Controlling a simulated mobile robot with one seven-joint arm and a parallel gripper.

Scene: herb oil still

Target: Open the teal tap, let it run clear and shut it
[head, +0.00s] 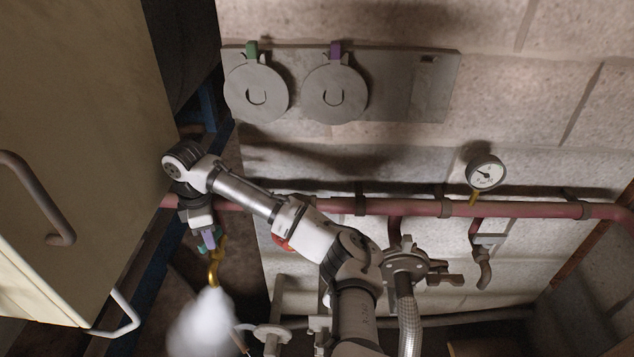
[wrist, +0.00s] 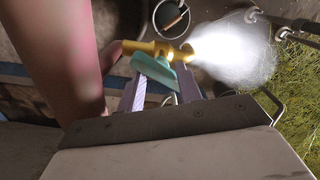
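A brass tap (wrist: 160,48) with a teal lever (wrist: 153,69) branches from the red pipe. In the head view the tap (head: 215,268) shows at lower left, its teal lever (head: 208,243) partly behind my gripper. A dense white plume (wrist: 235,50) comes out of the tap's mouth; it also shows in the head view (head: 205,325). My gripper (wrist: 162,80) is at the teal lever, its two purple-grey fingers apart with the lever between and across their tips. I cannot tell whether both fingers touch it. It also shows in the head view (head: 207,238).
The red pipe (head: 330,206) runs along the block wall. A pressure gauge (head: 485,173), another tap (head: 481,262) and a valve flange (head: 405,265) are at right. A cream cabinet (head: 80,130) with handles stands close at left. A bucket (wrist: 171,17) is on the floor.

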